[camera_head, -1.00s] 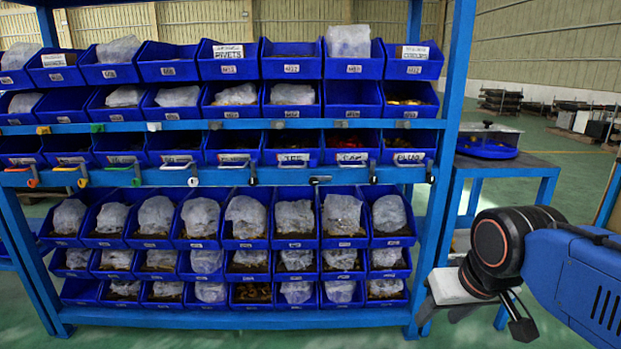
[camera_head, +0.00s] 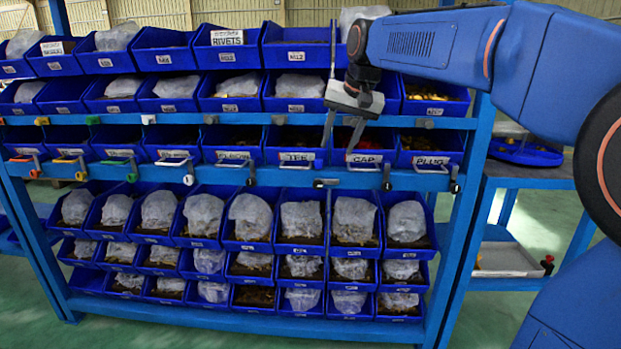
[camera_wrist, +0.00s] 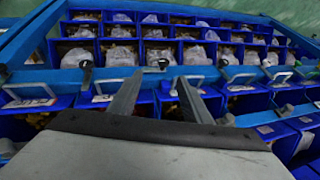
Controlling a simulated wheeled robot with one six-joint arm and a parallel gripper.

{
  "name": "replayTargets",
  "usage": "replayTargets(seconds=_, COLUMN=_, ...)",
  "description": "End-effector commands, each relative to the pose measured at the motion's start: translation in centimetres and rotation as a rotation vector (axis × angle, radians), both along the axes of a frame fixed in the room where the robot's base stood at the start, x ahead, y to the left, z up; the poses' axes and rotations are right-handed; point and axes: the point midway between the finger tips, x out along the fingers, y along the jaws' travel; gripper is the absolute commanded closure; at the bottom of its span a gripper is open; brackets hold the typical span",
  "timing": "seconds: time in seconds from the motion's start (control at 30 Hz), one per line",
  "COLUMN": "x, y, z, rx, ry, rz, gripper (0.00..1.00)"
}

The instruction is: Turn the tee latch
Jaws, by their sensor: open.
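The tee latch (camera_head: 321,183) is a small black piece on the blue rail, just below and right of the TEE label (camera_head: 297,157). It lies sideways, while neighbouring latches hang down. It also shows in the wrist view (camera_wrist: 162,63), just beyond and between my fingertips. My gripper (camera_head: 331,86) is in front of the upper bins, above the latch in the picture, with its fingers apart and nothing between them. In the wrist view, my gripper (camera_wrist: 161,78) shows two spread fingers, apart from the latch. The exact distance is hard to tell.
The cap latch (camera_head: 387,185) and elbow latch (camera_head: 250,180) hang on either side along the rail (camera_head: 215,175). Pale handles, such as the tee drawer's (camera_head: 296,167), stick out near them. Blue bins fill the rack above and below. A side table (camera_head: 530,172) stands right.

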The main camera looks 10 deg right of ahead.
Motion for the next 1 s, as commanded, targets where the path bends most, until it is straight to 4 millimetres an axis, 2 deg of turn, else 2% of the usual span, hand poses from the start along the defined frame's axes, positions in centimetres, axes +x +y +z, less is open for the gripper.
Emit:
replayTargets(seconds=0.13, x=1.3, y=0.2, z=0.5, rx=0.010, ry=-0.001, rz=-0.010, gripper=0.56)
replayTargets(seconds=0.27, x=1.7, y=0.3, z=-0.2, rx=0.011, ry=0.001, rz=-0.010, gripper=0.56)
replayTargets(seconds=1.0, x=7.1, y=1.7, z=-11.4, rx=0.010, ry=0.003, rz=-0.010, gripper=0.56)
